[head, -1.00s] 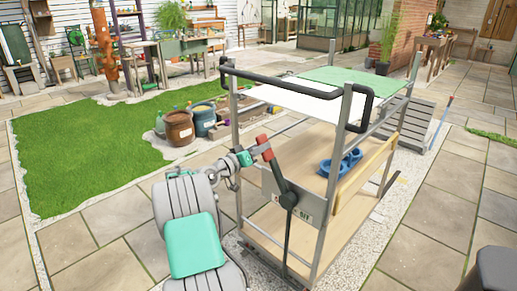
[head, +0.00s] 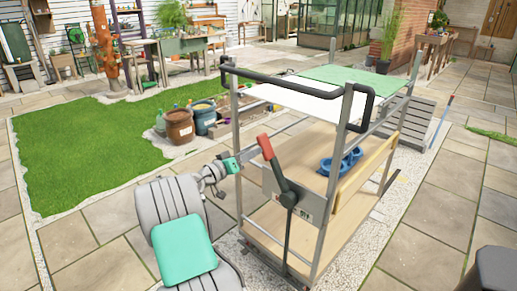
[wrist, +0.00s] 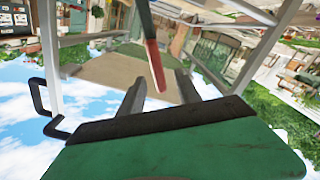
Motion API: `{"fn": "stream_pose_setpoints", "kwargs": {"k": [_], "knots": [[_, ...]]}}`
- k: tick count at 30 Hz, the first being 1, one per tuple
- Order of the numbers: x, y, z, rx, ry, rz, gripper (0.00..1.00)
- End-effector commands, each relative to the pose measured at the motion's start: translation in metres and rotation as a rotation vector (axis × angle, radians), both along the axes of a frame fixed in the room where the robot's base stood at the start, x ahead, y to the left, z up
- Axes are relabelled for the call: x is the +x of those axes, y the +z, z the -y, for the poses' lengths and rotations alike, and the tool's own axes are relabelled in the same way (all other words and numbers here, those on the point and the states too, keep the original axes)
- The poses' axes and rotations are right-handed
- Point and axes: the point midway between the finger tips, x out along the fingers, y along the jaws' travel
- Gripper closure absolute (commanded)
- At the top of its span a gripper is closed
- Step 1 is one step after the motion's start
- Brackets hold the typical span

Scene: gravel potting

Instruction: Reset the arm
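My gripper (head: 243,160) is at the left side of the metal-framed cart (head: 236,125), just left of a lever with a red handle (head: 265,147). In the wrist view my gripper (wrist: 160,88) has its two grey fingers spread apart, with nothing clamped between them. The red handle (wrist: 154,62) shows in line with the gap between the fingers. In the head view the handle looks clear of the gripper. The lever leans up and to the left from its dark pivot on the cart's plate.
The cart has a black push rail (head: 300,88), a white and green top (head: 345,80) and a blue object (head: 341,160) on its wooden shelf (head: 300,165). Brown (head: 179,127) and blue (head: 204,118) pots stand behind.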

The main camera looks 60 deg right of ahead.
Motion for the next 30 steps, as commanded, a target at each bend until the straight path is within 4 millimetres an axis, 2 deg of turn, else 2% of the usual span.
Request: {"fn": "stream_pose_setpoints", "kwargs": {"k": [2,5,16,18,20,23,24,26,27,29,30], "knots": [[0.005,0.001,-0.012,0.001,0.002,-0.002,0.6],[0.007,0.0,-0.02,0.001,0.001,-0.001,0.6],[0.007,0.001,-0.021,0.001,0.002,0.0,0.6],[0.014,0.009,-0.026,0.023,0.019,0.019,0.6],[0.029,0.024,-0.038,0.081,0.061,0.054,0.6],[0.072,0.053,-0.085,0.27,0.199,0.132,0.6],[0.09,0.062,-0.112,0.364,0.266,0.154,0.6],[0.112,0.073,-0.16,0.507,0.371,0.165,0.6],[0.123,0.079,-0.193,0.596,0.439,0.164,0.6],[0.133,0.088,-0.243,0.721,0.54,0.144,0.6],[0.137,0.095,-0.278,0.799,0.607,0.124,0.6]]}}
